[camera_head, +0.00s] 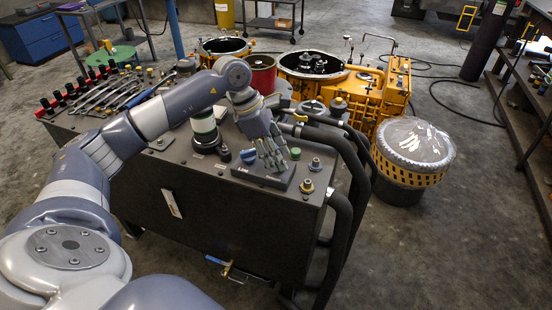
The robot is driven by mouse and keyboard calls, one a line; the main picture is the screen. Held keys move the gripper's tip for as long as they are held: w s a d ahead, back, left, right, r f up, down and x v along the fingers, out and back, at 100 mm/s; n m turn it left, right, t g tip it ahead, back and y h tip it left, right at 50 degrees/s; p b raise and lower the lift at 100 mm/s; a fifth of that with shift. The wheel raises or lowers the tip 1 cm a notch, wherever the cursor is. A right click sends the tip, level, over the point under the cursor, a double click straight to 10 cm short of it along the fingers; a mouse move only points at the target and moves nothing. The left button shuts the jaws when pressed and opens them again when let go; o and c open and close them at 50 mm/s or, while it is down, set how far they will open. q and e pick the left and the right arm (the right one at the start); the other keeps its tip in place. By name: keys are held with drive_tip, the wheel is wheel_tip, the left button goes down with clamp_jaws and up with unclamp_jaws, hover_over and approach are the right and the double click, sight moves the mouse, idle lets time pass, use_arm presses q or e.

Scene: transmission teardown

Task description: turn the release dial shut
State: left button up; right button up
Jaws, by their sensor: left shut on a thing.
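My left gripper (274,160) points down over a dark plate (250,173) with white lettering on top of the black cabinet, near its front right corner. Its fingers are closed on the release dial, which they mostly hide. How far the dial is turned cannot be told. A blue knob (249,156) stands just left of the fingers, and a green knob (295,153) just right of them. My right gripper is not in view.
Yellow housings (372,97) and a plastic-wrapped drum (414,143) stand beyond.

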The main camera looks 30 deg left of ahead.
use_arm(q)
drive_tip(key=shift+w+m+g+b, duration=0.1)
drive_tip(key=shift+m+g+b, duration=0.35)
drive_tip(key=shift+m, duration=1.05)
drive_tip(key=o, duration=1.1)
drive_tip(key=shift+c, duration=0.2)
drive_tip(key=shift+r, duration=0.1)
drive_tip(key=v, duration=1.1)
drive_tip(key=shift+a+r, duration=0.3)
drive_tip(key=shift+a, duration=0.05)
